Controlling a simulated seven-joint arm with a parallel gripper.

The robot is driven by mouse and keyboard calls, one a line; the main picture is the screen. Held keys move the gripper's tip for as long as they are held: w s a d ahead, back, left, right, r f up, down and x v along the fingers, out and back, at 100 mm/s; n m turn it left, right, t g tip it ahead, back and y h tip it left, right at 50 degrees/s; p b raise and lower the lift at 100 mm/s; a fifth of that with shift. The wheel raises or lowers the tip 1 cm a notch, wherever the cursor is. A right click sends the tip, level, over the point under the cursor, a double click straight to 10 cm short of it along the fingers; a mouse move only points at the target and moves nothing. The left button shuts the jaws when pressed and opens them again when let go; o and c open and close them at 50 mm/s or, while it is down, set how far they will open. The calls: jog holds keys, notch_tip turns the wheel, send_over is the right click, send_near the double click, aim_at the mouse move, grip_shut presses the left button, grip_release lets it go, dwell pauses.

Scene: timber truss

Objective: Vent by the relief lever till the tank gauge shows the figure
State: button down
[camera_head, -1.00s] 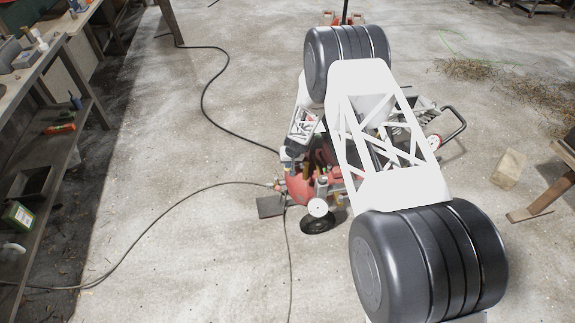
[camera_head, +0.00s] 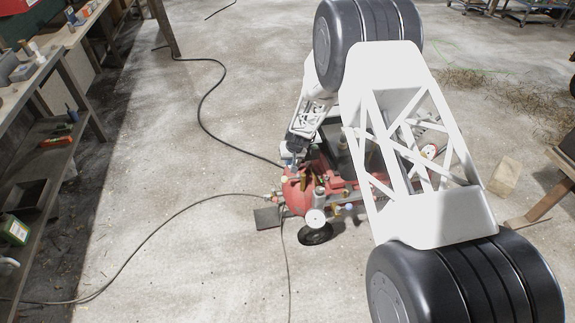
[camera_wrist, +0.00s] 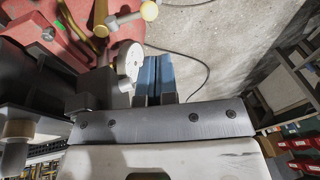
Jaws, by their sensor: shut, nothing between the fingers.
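The red compressor tank (camera_head: 297,195) stands on the floor in the middle of the head view, and its red surface fills the top left of the wrist view (camera_wrist: 35,40). A round white gauge (camera_head: 316,217) faces the head camera; its figure is too small to read. In the wrist view a white disc (camera_wrist: 130,60) is just left of my fingers. I cannot tell which part is the relief lever. My gripper (camera_wrist: 157,60) has its blue fingers together, empty, close beside the fittings; its tip shows above the tank (camera_head: 289,160).
A black hose (camera_head: 205,110) and a thinner line (camera_head: 165,222) run over the concrete floor. A workbench (camera_head: 65,60) stands at the left. A wood block (camera_head: 504,177) lies at the right. Floor left of the tank is mostly clear.

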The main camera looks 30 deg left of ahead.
jog(key=shift+d+r, duration=0.15)
jog(key=shift+r, duration=0.45)
jog(key=shift+r, duration=0.1)
jog(key=w+d+r+m, duration=0.2)
jog(key=w+d+r, duration=0.1)
jog(key=d+r, duration=1.45)
jog(key=s+d+r+m+t, duration=0.1)
jog(key=s+d+r, duration=0.3)
jog(key=d+r, duration=0.45)
jog(key=s+d+r+m+h, duration=0.1)
jog(key=s+d+r, duration=0.2)
jog(key=d+r, duration=0.55)
jog(key=s+d+r+m+t, duration=0.1)
jog(key=s+d+r, duration=0.3)
jog(key=d+r, duration=0.4)
jog(key=s+d+r+m+h, duration=0.1)
jog(key=s+d+r+m, duration=0.1)
jog(key=s+d, duration=0.9)
jog(key=s+d+r+m+h, duration=0.1)
jog(key=s+d+r+m, duration=0.1)
jog(key=s+d, duration=0.9)
jog(key=s+r, duration=0.1)
jog(key=s, duration=0.6)
jog(key=shift+d+r+t, duration=0.15)
jog(key=shift+d+t, duration=0.15)
